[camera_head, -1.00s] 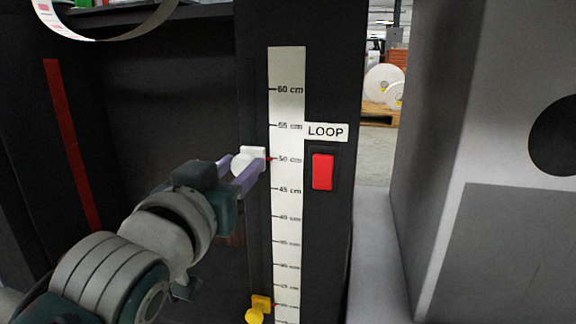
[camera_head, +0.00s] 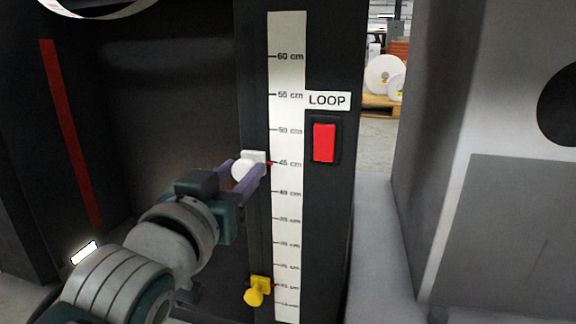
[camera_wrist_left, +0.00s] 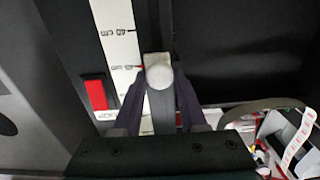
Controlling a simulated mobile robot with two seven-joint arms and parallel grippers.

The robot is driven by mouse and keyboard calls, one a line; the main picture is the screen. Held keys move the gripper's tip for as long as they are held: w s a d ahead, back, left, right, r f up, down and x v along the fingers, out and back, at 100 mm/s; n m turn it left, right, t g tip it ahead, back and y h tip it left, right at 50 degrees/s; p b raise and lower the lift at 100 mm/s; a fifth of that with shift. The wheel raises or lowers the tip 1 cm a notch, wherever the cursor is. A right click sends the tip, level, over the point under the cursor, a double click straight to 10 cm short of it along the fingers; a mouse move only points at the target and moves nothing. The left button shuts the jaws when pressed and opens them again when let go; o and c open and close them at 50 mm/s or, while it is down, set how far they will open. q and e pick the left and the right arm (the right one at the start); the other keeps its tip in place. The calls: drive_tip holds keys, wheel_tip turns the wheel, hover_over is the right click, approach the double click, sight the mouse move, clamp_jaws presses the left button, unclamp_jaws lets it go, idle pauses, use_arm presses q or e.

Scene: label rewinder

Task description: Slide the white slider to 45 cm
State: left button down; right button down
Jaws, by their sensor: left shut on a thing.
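The white slider (camera_head: 249,165) sits in the vertical slot left of the white centimetre scale (camera_head: 288,210). Its red pointer is at the 45 cm mark. My left gripper (camera_head: 241,180) is shut on the slider's round knob, with one purple finger on each side. The knob also shows between the fingers of the left gripper (camera_wrist_left: 158,105) in the left wrist view, where the slider (camera_wrist_left: 159,72) is partly hidden by nothing but its own knob. My right gripper is not in view.
A red switch (camera_head: 324,142) under the LOOP label (camera_head: 328,100) is right of the scale. A grey cabinet (camera_head: 500,230) stands at the right.

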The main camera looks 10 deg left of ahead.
use_arm(q)
drive_tip(key=shift+c, duration=2.4)
unclamp_jaws()
drive_tip(key=shift+s+r, duration=0.1)
drive_tip(key=shift+s, duration=0.1)
drive_tip(key=s+p, duration=0.6)
drive_tip(key=s, duration=0.3)
drive_tip(key=shift+s+a, duration=0.2)
drive_tip(key=shift+s, duration=0.1)
